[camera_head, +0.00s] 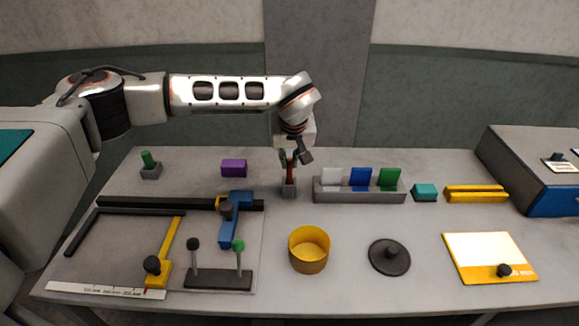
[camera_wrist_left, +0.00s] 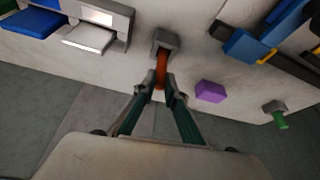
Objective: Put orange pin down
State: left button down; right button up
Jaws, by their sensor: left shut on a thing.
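The orange pin (camera_wrist_left: 161,67) is upright between the fingertips of my left gripper (camera_wrist_left: 163,88), which is shut on it. Its lower end meets a small grey socket block (camera_wrist_left: 166,41); I cannot tell how deep it sits. In the head view, my left gripper (camera_head: 291,158) points down above the grey block (camera_head: 289,190), at the back middle of the table, and the pin (camera_head: 291,173) shows as a small reddish strip. My right gripper is not in view.
A grey rack (camera_head: 358,196) with white, blue and green plates stands just right of the block. A purple block (camera_head: 234,168) and a green pin in a socket (camera_head: 150,167) are to the left. A yellow cup (camera_head: 309,263) and a dark lidded disc (camera_head: 390,257) stand in front.

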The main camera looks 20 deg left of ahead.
pick_arm(q)
jog(key=shift+f, duration=1.25)
jog(key=shift+f, duration=0.1)
jog(key=c, duration=2.1)
grip_release()
jog(key=b+v, duration=0.1)
jog(key=v, duration=1.1)
